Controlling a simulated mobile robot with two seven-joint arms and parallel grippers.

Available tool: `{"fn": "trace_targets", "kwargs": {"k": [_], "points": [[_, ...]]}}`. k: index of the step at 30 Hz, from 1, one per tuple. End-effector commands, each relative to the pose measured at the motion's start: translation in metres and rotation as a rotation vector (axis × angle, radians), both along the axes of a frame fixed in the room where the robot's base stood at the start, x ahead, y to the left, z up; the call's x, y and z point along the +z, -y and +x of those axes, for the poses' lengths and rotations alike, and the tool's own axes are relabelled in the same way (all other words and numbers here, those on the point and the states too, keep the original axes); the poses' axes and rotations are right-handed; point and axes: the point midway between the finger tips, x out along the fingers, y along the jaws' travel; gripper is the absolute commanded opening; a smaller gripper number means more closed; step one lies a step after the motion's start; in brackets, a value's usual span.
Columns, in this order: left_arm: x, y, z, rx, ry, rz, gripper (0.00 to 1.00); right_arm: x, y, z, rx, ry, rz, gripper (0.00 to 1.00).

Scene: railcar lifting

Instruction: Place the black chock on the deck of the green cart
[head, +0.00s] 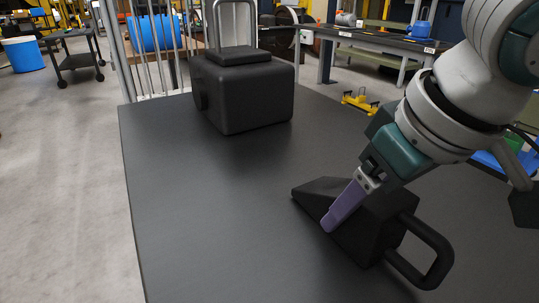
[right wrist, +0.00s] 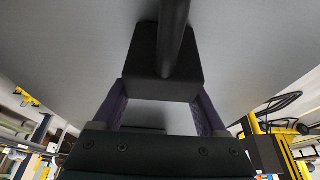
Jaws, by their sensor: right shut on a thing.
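The black chock (head: 368,232) is a wedge with a loop handle at its thick end, at the lower right of the head view. My right gripper (head: 345,205) comes down on it from the upper right, with a purple finger against its side. In the right wrist view the chock (right wrist: 163,72) sits between both purple fingers, so the gripper (right wrist: 160,105) is shut on it. The chock is on or very close to the dark flat top (head: 200,200); I cannot tell if it touches. No green cart is clearly recognizable. My left gripper is not in view.
A black block with an upright handle (head: 243,93) stands at the far side of the dark top. A metal rail (head: 165,45) rises behind it. The left and middle of the top are clear. A workbench (head: 375,40) stands in the background.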

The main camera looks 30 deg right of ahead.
Motion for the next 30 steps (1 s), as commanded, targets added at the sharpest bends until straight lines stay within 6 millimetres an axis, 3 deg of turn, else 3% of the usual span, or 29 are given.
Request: {"fn": "trace_targets", "kwargs": {"k": [4,5,11,20,23,30], "points": [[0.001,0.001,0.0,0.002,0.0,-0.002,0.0,-0.002,0.0,0.001,-0.001,0.002,0.001,0.0],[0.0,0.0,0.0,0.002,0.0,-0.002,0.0,-0.003,0.0,0.0,-0.001,-0.001,0.0,0.77],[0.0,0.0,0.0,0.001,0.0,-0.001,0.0,-0.003,0.0,0.0,0.0,0.0,0.0,0.99],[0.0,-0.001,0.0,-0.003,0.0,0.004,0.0,0.001,0.0,0.0,0.001,0.002,0.0,1.0],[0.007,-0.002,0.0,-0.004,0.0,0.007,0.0,0.014,0.0,-0.004,0.001,0.001,0.001,1.0],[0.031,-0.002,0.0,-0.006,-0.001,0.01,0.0,0.066,0.002,-0.025,0.002,0.002,-0.002,1.0]]}}
